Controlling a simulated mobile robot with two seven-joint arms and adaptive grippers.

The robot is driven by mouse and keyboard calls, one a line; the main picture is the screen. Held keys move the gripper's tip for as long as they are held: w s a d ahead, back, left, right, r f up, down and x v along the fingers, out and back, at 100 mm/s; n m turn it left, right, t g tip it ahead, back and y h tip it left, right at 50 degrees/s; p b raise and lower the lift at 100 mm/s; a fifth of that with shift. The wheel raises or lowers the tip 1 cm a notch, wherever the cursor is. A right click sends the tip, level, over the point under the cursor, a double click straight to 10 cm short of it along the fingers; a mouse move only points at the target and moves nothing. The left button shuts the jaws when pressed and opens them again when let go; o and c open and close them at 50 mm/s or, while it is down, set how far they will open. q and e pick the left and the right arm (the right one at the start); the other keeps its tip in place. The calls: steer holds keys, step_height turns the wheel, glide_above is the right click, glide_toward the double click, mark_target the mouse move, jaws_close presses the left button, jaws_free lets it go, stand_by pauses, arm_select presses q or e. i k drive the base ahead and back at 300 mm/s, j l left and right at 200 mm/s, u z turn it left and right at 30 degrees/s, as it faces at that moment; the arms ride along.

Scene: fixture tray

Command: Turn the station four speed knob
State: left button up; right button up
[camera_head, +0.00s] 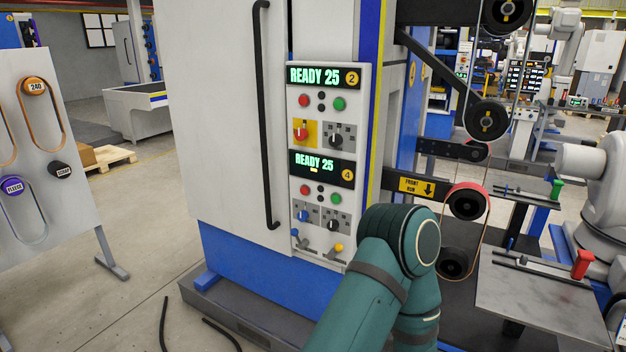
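The control panel (357,120) is on the front of the machine and carries two stations. The station four display (314,164) reads "READY 25" beside a yellow circle marked 4. Below it are a red button (306,190) and a green button (335,199). Under these sit a blue knob (303,215) and a black knob (333,225); their labels are too small to read, so I cannot tell which is the speed knob. A teal arm of mine rises from the bottom, right of the panel. Neither gripper is in view.
Station two's display (313,76) and its red and black knobs are above. A long black door handle (262,115) stands left of the panel. Belt wheels (466,204) and a metal table (535,295) are to the right. Open floor lies front left, with black cables on it.

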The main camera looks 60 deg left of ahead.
mark_target(333, 226)
steer(key=u, duration=1.75)
steer(key=i+l+z, duration=0.05)
